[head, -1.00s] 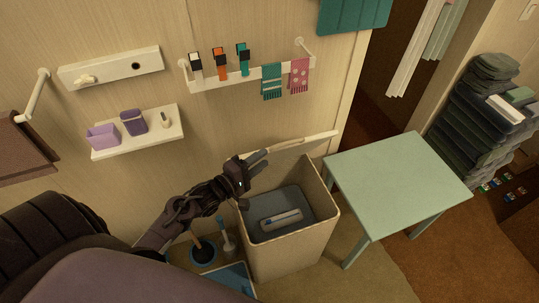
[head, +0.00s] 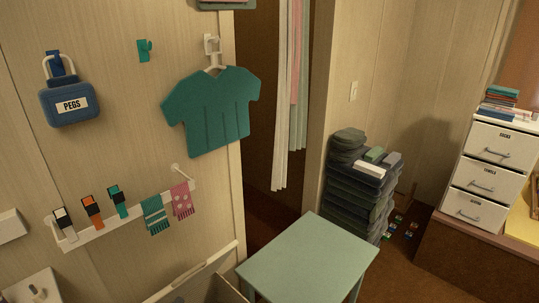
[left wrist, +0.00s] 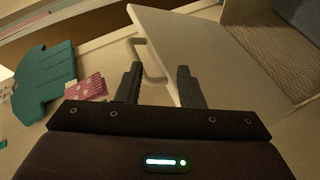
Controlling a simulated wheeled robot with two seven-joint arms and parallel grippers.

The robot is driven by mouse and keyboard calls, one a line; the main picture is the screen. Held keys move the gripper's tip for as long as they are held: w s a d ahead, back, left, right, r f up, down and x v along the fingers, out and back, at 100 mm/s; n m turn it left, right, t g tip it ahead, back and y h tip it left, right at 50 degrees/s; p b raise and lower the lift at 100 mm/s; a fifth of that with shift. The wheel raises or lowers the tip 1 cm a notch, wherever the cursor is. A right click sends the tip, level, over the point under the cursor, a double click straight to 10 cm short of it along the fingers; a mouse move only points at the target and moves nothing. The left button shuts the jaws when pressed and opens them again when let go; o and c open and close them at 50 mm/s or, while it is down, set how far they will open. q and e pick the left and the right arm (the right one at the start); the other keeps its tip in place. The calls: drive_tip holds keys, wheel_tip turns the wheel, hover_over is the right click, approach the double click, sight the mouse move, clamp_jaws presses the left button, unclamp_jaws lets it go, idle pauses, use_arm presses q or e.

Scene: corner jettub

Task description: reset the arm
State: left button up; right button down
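My left gripper (left wrist: 158,84) shows in the left wrist view with its two dark fingers apart. I see nothing held between them. A pale lid-like panel (left wrist: 195,50) with a bar handle (left wrist: 150,62) lies just beyond the fingers; I cannot tell whether they touch it. In the head view, neither of my arms or grippers shows. The top of a pale bin (head: 232,291) shows at the bottom edge, beside the wall.
A pale green table (head: 308,258) stands right of the bin. A dark folded stack (head: 357,188) and white drawers (head: 490,170) stand further right. A teal shirt (head: 212,108) and a rail (head: 100,238) with small hung items are on the wall. Brown floor shows between table and drawers.

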use_arm(q)
drive_tip(key=s+d+r+m+g+y, duration=0.25)
drive_tip(key=s+m+g, duration=0.25)
drive_tip(key=s+m, duration=0.25)
drive_tip(key=s+d+r+m+g+y, duration=0.1)
drive_tip(key=s+d+r+m+g, duration=0.35)
drive_tip(key=s, duration=0.45)
drive_tip(key=s+a+f+m+g+b, duration=0.1)
drive_tip(key=s+f+g+b, duration=0.15)
drive_tip(key=f, duration=3.25)
drive_tip(key=s+a+f, duration=0.1)
drive_tip(key=s+f, duration=0.8)
drive_tip(key=s+a+f+g, duration=0.1)
drive_tip(key=s+a+f, duration=0.1)
drive_tip(key=s+f, duration=0.6)
drive_tip(key=shift+s+a+f, duration=0.3)
drive_tip(key=shift+s+f, duration=0.05)
drive_tip(key=shift+s, duration=0.9)
